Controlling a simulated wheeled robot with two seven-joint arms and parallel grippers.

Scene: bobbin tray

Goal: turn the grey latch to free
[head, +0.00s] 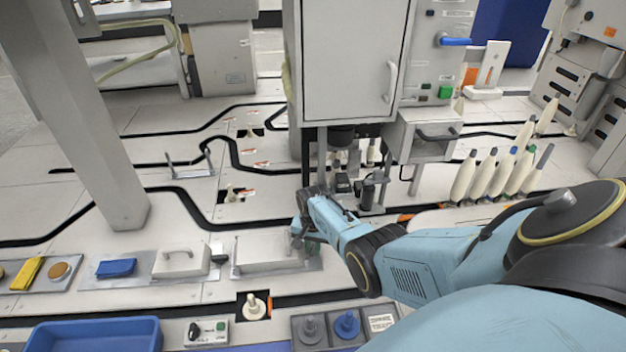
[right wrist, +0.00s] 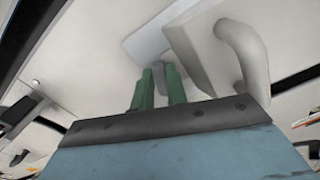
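In the right wrist view, the green fingers of my right gripper (right wrist: 160,90) stand close together on either side of a small grey piece, the grey latch (right wrist: 159,74). The latch fills the narrow gap and looks gripped. It sits by the edge of a white cover with a curved handle (right wrist: 245,52). In the head view, my right gripper (head: 308,243) is at the right end of a low white cover (head: 268,258); the latch is hidden there behind the gripper and arm. My left gripper is not in view.
A white cabinet (head: 352,60) stands just behind my gripper. A row of cream bobbins (head: 482,176) is to the right. A second white cover (head: 180,261), a blue tray (head: 95,335) and a switch box (head: 207,332) lie to the left and front.

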